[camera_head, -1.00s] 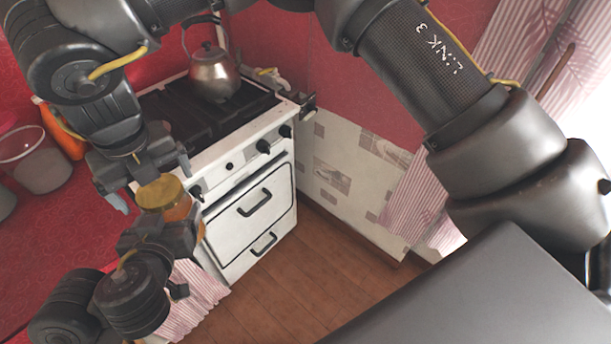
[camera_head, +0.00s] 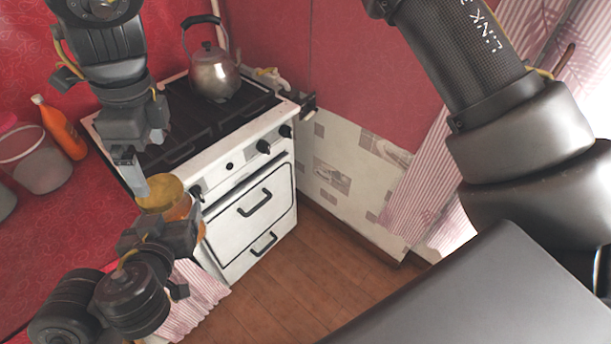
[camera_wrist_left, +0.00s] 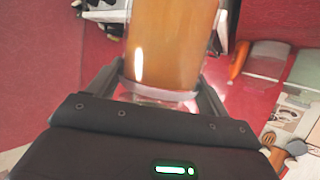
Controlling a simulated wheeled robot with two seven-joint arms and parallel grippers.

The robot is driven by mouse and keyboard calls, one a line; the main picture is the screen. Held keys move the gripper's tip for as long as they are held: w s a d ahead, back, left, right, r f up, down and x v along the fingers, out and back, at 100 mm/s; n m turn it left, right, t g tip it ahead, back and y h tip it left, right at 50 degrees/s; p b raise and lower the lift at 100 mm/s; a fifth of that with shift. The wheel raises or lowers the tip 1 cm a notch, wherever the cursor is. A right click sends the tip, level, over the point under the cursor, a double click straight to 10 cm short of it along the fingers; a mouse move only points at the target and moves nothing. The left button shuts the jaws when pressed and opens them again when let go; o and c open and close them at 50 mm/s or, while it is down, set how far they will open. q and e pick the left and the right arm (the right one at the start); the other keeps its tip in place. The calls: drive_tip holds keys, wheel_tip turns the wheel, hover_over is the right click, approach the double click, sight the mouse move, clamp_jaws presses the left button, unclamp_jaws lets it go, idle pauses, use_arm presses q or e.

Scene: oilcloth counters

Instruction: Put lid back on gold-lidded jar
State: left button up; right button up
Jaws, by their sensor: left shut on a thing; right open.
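The jar (camera_head: 183,212) is amber and stands near upright in my left gripper (camera_head: 178,232) in the head view. The gold lid (camera_head: 160,191) shows at its top; whether it is seated fully I cannot tell. In the left wrist view the jar (camera_wrist_left: 170,45) fills the space between the fingers of my left gripper (camera_wrist_left: 165,88), which is shut on it; its top is out of frame. My right gripper (camera_head: 146,165) is open just above and to the left of the lid. One finger tip is close to the lid's edge; whether they touch is unclear.
A white stove (camera_head: 250,205) with a kettle (camera_head: 214,75) stands behind the jar. On the red counter (camera_head: 60,235) at left are an orange bottle (camera_head: 62,130) and a grey container (camera_head: 38,165). The wooden floor (camera_head: 290,265) is clear.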

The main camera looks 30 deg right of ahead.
drive_tip(key=s+d+f+n, duration=0.1)
drive_tip(key=d+f+n, duration=0.3)
drive_tip(key=d, duration=0.4)
drive_tip(key=s+d+f+n+g, duration=0.1)
drive_tip(key=d+f+n, duration=0.2)
drive_tip(key=d+f, duration=0.4)
drive_tip(key=s+d+f+n, duration=0.2)
drive_tip(key=d+f+n, duration=0.2)
drive_tip(key=d, duration=0.7)
drive_tip(key=shift+f+n+g, duration=0.3)
drive_tip(key=shift+f+g, duration=0.1)
drive_tip(key=shift+f, duration=0.3)
